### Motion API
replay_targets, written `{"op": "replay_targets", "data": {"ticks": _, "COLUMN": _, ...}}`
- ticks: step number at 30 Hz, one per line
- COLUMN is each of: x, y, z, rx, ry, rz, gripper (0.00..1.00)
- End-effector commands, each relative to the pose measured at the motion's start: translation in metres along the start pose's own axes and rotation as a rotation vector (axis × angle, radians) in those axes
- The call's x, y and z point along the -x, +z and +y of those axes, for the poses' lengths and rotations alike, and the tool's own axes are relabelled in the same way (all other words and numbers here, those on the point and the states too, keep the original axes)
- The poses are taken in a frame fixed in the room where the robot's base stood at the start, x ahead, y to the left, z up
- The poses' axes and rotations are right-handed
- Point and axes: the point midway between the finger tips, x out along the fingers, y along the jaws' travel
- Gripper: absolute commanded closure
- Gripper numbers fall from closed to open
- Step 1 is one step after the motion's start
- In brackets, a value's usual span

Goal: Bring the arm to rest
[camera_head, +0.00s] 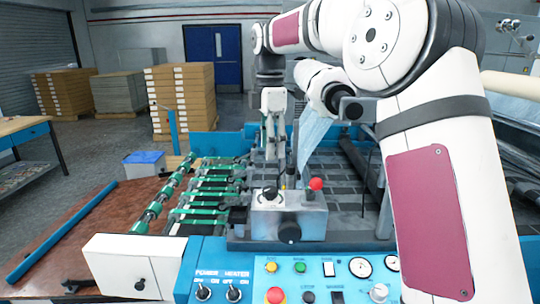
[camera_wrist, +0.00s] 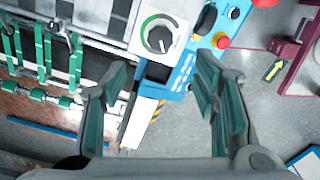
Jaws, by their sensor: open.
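My arm rises at the right of the head view and bends over at the top, with its far part coming down near the middle. My gripper (camera_wrist: 163,98) is open in the wrist view, its two teal-padded fingers wide apart with nothing held between them. It hangs above the machine's blue control panel (camera_head: 325,270). A white roll (camera_head: 318,75) with a dark end shows behind my arm in the head view, with translucent bluish film (camera_head: 316,122) hanging below it. My arm hides part of the machine's right side.
A grey control box with a red knob (camera_head: 316,184) stands up from the machine. Green-banded rollers (camera_head: 205,190) lie left of it. A brown table (camera_head: 70,225) stands at left. Stacked boxes (camera_head: 182,100) and a blue door (camera_head: 213,55) are behind. Open floor lies at left.

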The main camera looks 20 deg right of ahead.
Motion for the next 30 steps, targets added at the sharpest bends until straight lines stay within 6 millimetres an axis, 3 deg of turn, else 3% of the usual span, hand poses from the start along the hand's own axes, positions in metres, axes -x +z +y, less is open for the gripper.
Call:
{"op": "replay_targets", "data": {"ticks": 11, "x": 0.002, "y": 0.000, "z": -0.001, "rx": -0.002, "ry": 0.001, "rz": -0.001, "gripper": 0.45}}
{"op": "replay_targets", "data": {"ticks": 14, "x": 0.010, "y": -0.004, "z": -0.012, "rx": -0.046, "ry": 0.015, "rz": -0.012, "gripper": 0.45}}
{"op": "replay_targets", "data": {"ticks": 17, "x": 0.022, "y": -0.009, "z": -0.034, "rx": -0.141, "ry": 0.047, "rz": -0.030, "gripper": 0.45}}
{"op": "replay_targets", "data": {"ticks": 23, "x": 0.043, "y": -0.018, "z": -0.098, "rx": -0.425, "ry": 0.142, "rz": -0.046, "gripper": 0.45}}
{"op": "replay_targets", "data": {"ticks": 30, "x": 0.045, "y": -0.019, "z": -0.182, "rx": -0.792, "ry": 0.255, "rz": 0.003, "gripper": 0.45}}
